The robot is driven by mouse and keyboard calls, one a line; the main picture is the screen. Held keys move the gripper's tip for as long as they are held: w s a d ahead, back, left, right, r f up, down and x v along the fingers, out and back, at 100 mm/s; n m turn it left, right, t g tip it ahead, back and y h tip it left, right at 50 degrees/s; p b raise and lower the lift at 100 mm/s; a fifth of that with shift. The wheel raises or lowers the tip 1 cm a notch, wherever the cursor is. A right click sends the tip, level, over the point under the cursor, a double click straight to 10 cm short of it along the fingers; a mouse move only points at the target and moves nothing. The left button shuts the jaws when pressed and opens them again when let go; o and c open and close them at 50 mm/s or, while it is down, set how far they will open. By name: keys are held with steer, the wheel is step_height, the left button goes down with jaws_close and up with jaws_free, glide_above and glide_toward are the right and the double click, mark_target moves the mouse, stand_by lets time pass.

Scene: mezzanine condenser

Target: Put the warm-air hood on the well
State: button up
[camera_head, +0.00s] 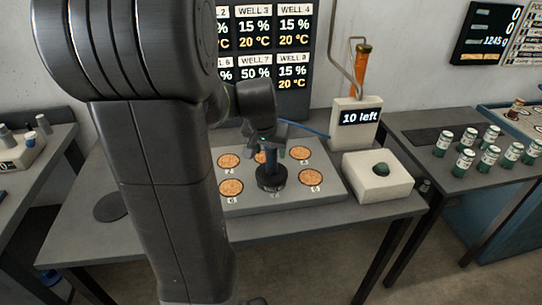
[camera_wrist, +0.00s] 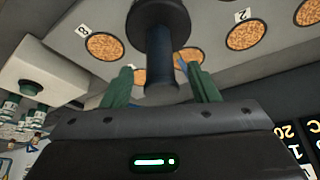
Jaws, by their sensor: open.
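The black warm-air hood (camera_head: 271,181) has a round dark base and an upright post. It stands at the front middle of the grey well block (camera_head: 335,192), between two open copper-coloured wells, and covers the spot beneath it. My gripper (camera_head: 265,140) is above it at the post's top. In the wrist view, the green fingers of my gripper (camera_wrist: 161,84) are apart, one on each side of the hood's post (camera_wrist: 160,60), with a gap visible. The hood's wide base (camera_wrist: 158,14) is at the top there. Whether the base sits fully flush cannot be told.
A white box with a green button (camera_head: 380,178) stands right of the block. A wall display (camera_head: 270,50) shows Well 7 at 50%. A side table (camera_head: 430,155) holds several green jars.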

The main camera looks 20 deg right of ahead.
steer(key=v, duration=0.7)
